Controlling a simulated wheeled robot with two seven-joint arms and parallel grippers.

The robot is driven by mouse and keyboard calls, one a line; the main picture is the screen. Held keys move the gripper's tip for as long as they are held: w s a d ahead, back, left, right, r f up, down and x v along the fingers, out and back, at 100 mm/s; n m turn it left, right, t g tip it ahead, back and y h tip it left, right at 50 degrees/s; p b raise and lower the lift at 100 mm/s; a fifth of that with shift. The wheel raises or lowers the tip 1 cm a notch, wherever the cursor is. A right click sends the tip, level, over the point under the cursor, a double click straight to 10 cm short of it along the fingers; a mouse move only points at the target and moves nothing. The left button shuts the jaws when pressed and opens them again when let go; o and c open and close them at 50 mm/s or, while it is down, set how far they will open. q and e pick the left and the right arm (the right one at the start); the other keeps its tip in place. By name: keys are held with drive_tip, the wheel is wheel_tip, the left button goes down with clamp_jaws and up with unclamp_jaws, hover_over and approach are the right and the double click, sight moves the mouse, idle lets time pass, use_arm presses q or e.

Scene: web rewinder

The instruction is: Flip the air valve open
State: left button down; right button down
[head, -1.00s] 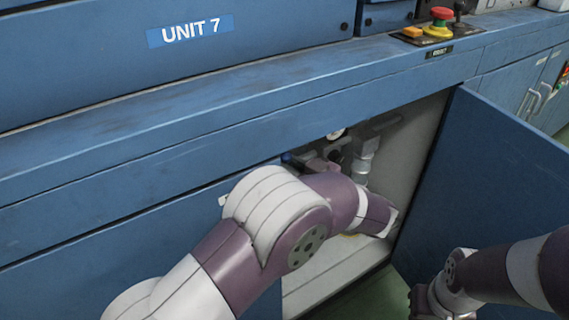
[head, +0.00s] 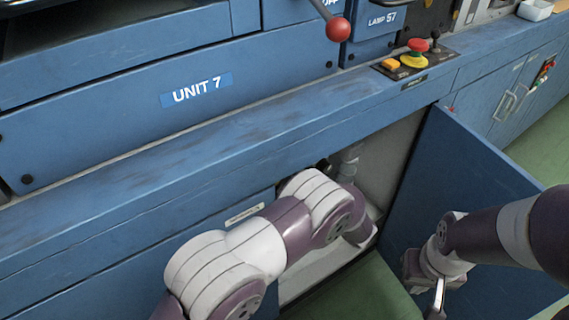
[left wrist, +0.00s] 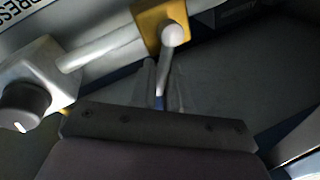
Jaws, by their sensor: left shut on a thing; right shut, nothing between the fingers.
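In the left wrist view the air valve shows as a yellow block (left wrist: 150,14) on a grey pipe, with a thin pale lever (left wrist: 166,60) running from a round pivot down between my fingers. My left gripper (left wrist: 162,90) is shut on the lever. In the head view this gripper and the valve are hidden behind my left arm, which reaches into the open cabinet. My right gripper (head: 438,300) is shut and empty, low in front of the open cabinet door.
The blue cabinet door (head: 460,200) stands open on the right. A dark round knob (left wrist: 22,105) sits on the pipework left of the valve. A control panel with a red button (head: 417,45) and a red ball-ended lever (head: 338,30) are above. Green floor (head: 360,298) shows below.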

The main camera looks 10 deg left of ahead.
use_arm(q)
drive_tip(key=shift+d+f+m+p, duration=0.1)
drive_tip(key=shift+m+p, duration=0.25)
drive_tip(key=shift+m, duration=0.15)
use_arm(e)
drive_tip(key=shift+r, duration=0.55)
use_arm(q)
drive_tip(key=shift+w, duration=0.1)
drive_tip(key=c, duration=1.2)
unclamp_jaws()
